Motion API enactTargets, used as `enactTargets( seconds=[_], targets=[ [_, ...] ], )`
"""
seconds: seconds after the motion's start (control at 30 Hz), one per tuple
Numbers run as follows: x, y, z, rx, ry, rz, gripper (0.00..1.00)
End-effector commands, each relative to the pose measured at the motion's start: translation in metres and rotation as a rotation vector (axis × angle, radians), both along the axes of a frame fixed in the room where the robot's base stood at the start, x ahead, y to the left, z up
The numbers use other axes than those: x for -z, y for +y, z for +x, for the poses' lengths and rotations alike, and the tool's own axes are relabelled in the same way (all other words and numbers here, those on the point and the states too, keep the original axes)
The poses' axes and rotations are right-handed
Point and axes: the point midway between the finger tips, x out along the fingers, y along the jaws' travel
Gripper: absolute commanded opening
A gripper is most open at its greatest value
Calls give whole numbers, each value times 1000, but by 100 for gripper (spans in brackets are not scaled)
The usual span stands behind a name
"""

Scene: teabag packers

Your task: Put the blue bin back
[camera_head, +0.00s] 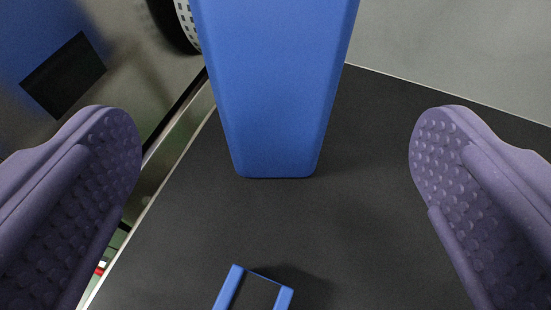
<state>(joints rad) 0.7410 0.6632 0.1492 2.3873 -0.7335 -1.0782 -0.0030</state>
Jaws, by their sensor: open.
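The blue bin (277,85) shows at the top middle of the view, and its upper part runs out of the picture. It narrows toward its lower end, which is against or just above a dark surface (350,215); I cannot tell which. My gripper (275,150) is open, with one purple studded finger at the left and one at the right. The bin lies between the fingers in the picture, with clear gaps on both sides. Neither finger touches it.
A small blue frame-like piece (255,285) shows at the bottom edge, cut off. A pale edge (160,195) bounds the dark surface at the left. A grey area (460,55) lies at the upper right. A dark wheel-like part (180,22) is left of the bin.

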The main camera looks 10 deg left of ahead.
Motion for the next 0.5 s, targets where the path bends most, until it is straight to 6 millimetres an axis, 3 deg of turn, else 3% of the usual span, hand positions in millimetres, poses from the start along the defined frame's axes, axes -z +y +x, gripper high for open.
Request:
enactTargets(
  seconds=[0.2, 0.5],
  targets=[
    [-11, -3, -28, 0, 1, 0, 100],
    [-13, -4, -31, 0, 1, -4, 100]
  ],
)
